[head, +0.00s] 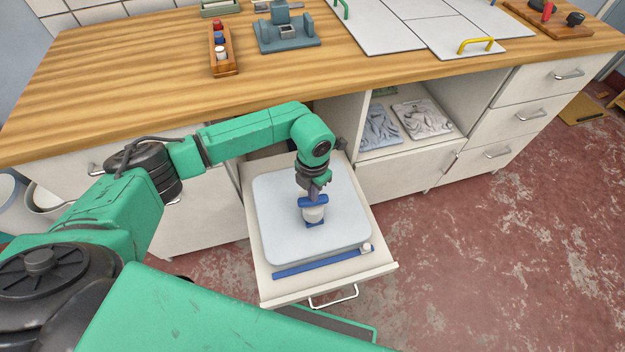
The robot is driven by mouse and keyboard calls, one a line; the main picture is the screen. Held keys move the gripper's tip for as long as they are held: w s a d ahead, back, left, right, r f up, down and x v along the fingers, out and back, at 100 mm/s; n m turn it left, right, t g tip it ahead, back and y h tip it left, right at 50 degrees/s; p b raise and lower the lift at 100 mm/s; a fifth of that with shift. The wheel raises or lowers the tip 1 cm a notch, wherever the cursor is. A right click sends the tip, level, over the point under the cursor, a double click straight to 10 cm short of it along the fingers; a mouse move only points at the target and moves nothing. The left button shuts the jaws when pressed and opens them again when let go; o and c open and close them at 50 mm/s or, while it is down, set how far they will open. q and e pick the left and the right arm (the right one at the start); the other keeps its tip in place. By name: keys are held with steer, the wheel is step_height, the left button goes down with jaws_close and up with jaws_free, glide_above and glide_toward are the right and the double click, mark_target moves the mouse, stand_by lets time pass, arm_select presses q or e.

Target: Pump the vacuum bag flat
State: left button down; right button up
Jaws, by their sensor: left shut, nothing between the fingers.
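The vacuum bag (275,215) is a pale grey, rounded slab lying in an open white drawer (285,290). It looks thick and smooth. A small pump (314,214) with a white body and blue handle and foot stands upright on the middle of the bag. My left gripper (315,195) is shut, pointing down at the top of the pump's blue handle. I cannot tell whether the fingertips touch it. A blue strip (310,264) with a small white piece at its right end lies along the bag's front side. My right gripper is not in view.
The wooden counter (130,70) runs behind the drawer. A rack of small bottles (222,55), a grey-blue device (287,32) and white panels with green and yellow handles stand on it. An open shelf (430,145) right of the drawer holds two wrinkled flat packs. The red floor at right is mostly clear.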

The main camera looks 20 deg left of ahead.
arm_select(q)
steer(key=shift+r+p, duration=1.65)
steer(key=shift+r, duration=0.6)
steer(key=shift+f, duration=0.15)
steer(key=shift+f+b, duration=2.6)
steer(key=shift+f, duration=0.3)
steer(key=shift+r, duration=0.15)
steer(key=shift+r+p, duration=1.65)
steer(key=shift+r, duration=0.55)
